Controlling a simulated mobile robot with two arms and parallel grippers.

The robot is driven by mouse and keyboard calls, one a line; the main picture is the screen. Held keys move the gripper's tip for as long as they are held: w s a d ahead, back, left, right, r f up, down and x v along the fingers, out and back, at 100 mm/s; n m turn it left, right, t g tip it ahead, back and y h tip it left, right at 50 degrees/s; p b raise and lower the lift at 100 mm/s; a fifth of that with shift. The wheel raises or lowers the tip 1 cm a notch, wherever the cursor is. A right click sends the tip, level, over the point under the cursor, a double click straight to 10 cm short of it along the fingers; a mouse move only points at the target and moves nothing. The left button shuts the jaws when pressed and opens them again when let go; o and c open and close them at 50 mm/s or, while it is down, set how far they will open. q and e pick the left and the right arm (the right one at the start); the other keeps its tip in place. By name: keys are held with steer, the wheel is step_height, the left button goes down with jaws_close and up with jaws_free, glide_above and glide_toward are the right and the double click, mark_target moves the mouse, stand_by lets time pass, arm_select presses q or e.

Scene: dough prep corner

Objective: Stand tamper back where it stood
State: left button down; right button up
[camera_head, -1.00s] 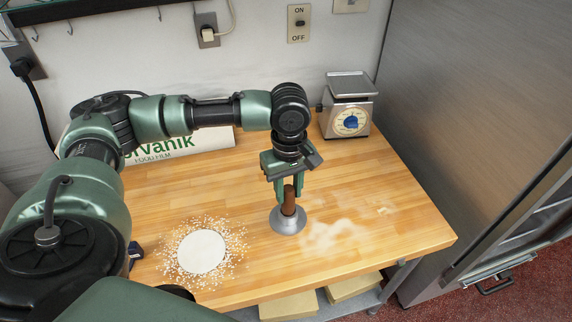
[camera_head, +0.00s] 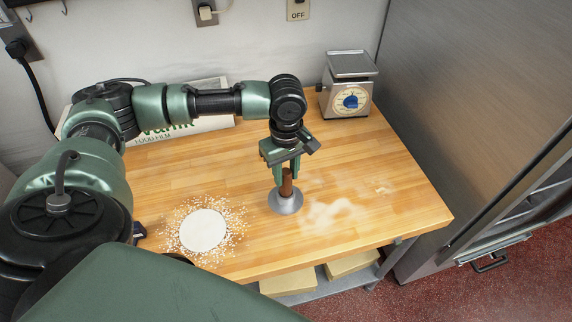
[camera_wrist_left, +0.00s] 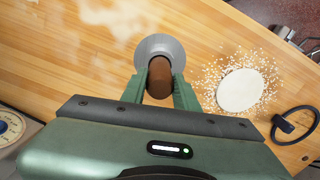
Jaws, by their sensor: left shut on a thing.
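The tamper has a brown handle and a round grey metal base (camera_head: 285,204). It stands upright, or nearly so, at the middle of the wooden table; whether its base touches the wood I cannot tell for sure. My left gripper (camera_head: 285,178) comes down from above and is shut on the brown handle. In the left wrist view the tamper's handle (camera_wrist_left: 160,78) sits between the two green fingers, with the grey base beyond it. My right gripper is not in view.
A white dough disc (camera_head: 203,230) in scattered flour lies left of the tamper. A flour smear (camera_head: 335,212) lies to its right. A kitchen scale (camera_head: 347,88) stands at the back right and a film box (camera_head: 215,135) at the back left. A steel cabinet (camera_head: 460,110) borders the right side.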

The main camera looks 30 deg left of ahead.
mark_target(286, 189)
arm_select(q)
steer(key=shift+f, duration=3.4)
steer(key=c, duration=1)
jaws_free()
steer(key=shift+r, duration=4.05)
